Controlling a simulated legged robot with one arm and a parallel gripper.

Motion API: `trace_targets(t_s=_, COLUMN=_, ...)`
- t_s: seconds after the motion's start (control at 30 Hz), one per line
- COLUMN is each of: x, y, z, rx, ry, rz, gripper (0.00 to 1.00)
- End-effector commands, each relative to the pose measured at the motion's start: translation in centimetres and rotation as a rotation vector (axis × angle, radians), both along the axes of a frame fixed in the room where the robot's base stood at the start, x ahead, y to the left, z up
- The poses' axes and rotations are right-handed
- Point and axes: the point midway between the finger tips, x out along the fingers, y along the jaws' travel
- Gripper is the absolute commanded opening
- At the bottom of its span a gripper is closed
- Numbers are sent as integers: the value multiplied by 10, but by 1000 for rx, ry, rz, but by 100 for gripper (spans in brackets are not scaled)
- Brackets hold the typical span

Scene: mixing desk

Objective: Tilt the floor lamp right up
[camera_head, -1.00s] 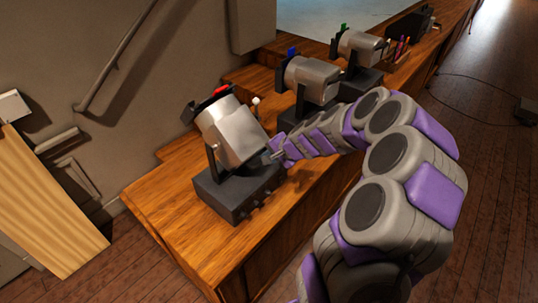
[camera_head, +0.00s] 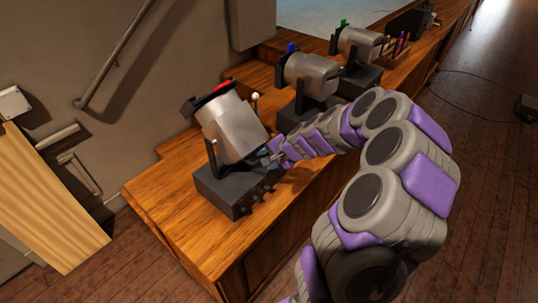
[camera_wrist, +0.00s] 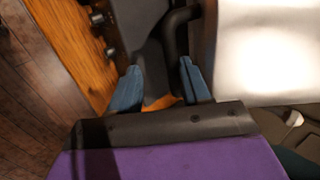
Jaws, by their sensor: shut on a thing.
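The nearest floor lamp (camera_head: 235,125) has a silver barrel head, a black front flap and a red marker on top. Its head leans up and to the left in a dark U-bracket on a black base (camera_head: 238,190) with knobs. My gripper (camera_head: 266,158) is at the right side of this lamp, low by the head. In the wrist view, my gripper's (camera_wrist: 160,88) two blue fingers stand apart around a dark part of the lamp (camera_wrist: 152,60). Which part it is I cannot tell clearly. The silver head (camera_wrist: 268,50) is at the right there, the knobbed base (camera_wrist: 130,22) at upper left.
Two similar lamps stand behind on the wooden desk, one with a blue marker (camera_head: 310,75) and one with a green marker (camera_head: 360,44). Pens (camera_head: 400,42) stand farther back. A wall rail (camera_head: 115,55) is at the left. The desk's front left (camera_head: 165,208) is clear.

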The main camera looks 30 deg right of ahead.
Motion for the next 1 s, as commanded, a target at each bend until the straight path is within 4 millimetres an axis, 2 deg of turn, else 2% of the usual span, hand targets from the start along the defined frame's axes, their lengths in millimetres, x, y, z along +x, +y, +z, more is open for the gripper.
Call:
trace_targets(t_s=0.03, x=-1, y=2, z=-4, rx=4, ry=6, rz=5, gripper=39)
trace_targets(t_s=0.63, x=1, y=-4, z=8, rx=-5, ry=-14, rz=-10, gripper=40)
trace_targets(t_s=0.77, x=-8, y=-8, z=21, rx=-7, ry=-17, rz=-11, gripper=40)
trace_targets(t_s=1.0, x=-39, y=-20, z=60, rx=-8, ry=-17, rz=-14, gripper=40)
